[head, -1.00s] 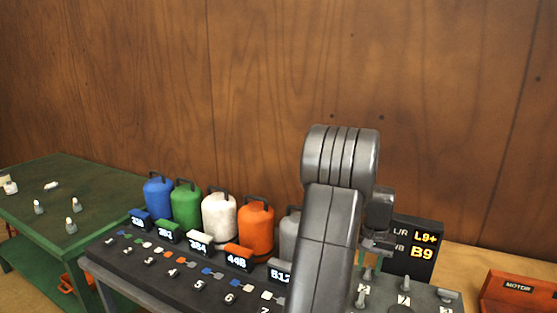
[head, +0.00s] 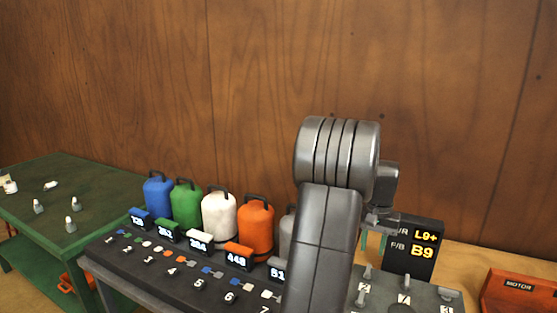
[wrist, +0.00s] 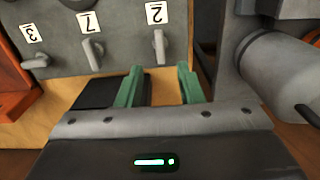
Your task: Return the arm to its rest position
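My arm (head: 328,235) rises in front of the bench in the head view, its rounded joint highest against the wood wall. My gripper (wrist: 160,85) shows two green fingers in the wrist view, apart with nothing between them. In the head view the gripper is mostly hidden behind the arm; a bit of green shows above the grey switch panel (head: 425,294). In the wrist view the panel (wrist: 115,50), with plates 3, 7 and 2, lies beyond the fingertips.
A black display (head: 413,248) reads L9+ and B9. Coloured canisters (head: 256,222) stand behind a numbered black console (head: 185,280), left of my arm. A red MOTOR box (head: 519,295) is at right, a green table (head: 75,195) at left. Space above the bench is clear.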

